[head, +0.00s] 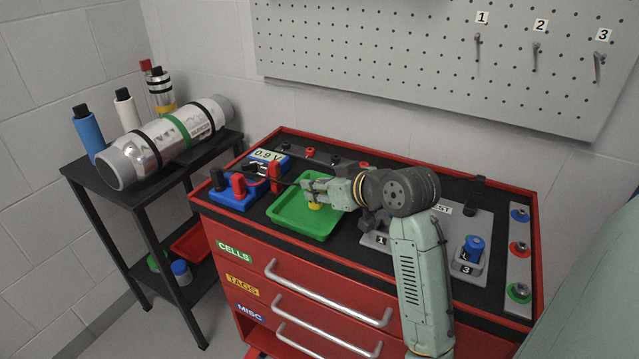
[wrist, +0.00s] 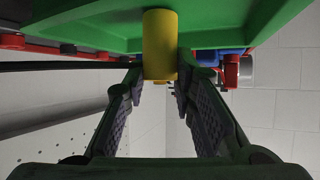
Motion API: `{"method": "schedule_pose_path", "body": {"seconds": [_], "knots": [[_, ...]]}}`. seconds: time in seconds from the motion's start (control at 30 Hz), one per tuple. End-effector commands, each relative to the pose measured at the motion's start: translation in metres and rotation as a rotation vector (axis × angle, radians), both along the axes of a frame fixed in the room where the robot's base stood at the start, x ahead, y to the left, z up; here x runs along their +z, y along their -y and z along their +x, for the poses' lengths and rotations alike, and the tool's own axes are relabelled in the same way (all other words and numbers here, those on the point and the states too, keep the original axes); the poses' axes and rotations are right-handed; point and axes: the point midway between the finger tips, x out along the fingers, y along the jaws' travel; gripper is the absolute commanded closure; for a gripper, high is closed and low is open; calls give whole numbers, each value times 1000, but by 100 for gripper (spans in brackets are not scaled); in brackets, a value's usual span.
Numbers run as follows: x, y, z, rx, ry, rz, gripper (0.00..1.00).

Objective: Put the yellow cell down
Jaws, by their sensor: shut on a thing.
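My gripper (head: 316,190) is above the green tray (head: 290,224) on top of the red cabinet. It is shut on the yellow cell (head: 315,206), whose lower part shows below the fingers. In the wrist view the yellow cell (wrist: 160,45) stands between the fingertips (wrist: 160,85), one finger on each side. One end of it overlaps the green tray (wrist: 90,35) in that picture. I cannot tell whether the cell touches the tray floor. No other cell shows in the visible part of the tray.
A blue block with red and black clips (head: 236,196) stands left of the tray, and a black lead runs near my gripper. A grey plate with numbered places (head: 473,226) lies to the right, with a blue cell (head: 473,248) at 3. A metal cylinder (head: 160,148) lies on the black side table.

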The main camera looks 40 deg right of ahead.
Motion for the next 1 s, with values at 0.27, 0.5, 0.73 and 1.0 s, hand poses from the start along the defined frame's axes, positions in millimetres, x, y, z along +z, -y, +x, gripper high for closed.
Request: {"method": "schedule_pose_path", "body": {"seconds": [0.27, 0.5, 0.73, 1.0], "knots": [[-5, 0, 0, 1, 0, 0, 100], [-3, 0, 0, 0, -1, 0, 61], [-3, 0, 0, 0, -1, 0, 56], [2, 0, -4, -2, 0, -1, 56]]}}
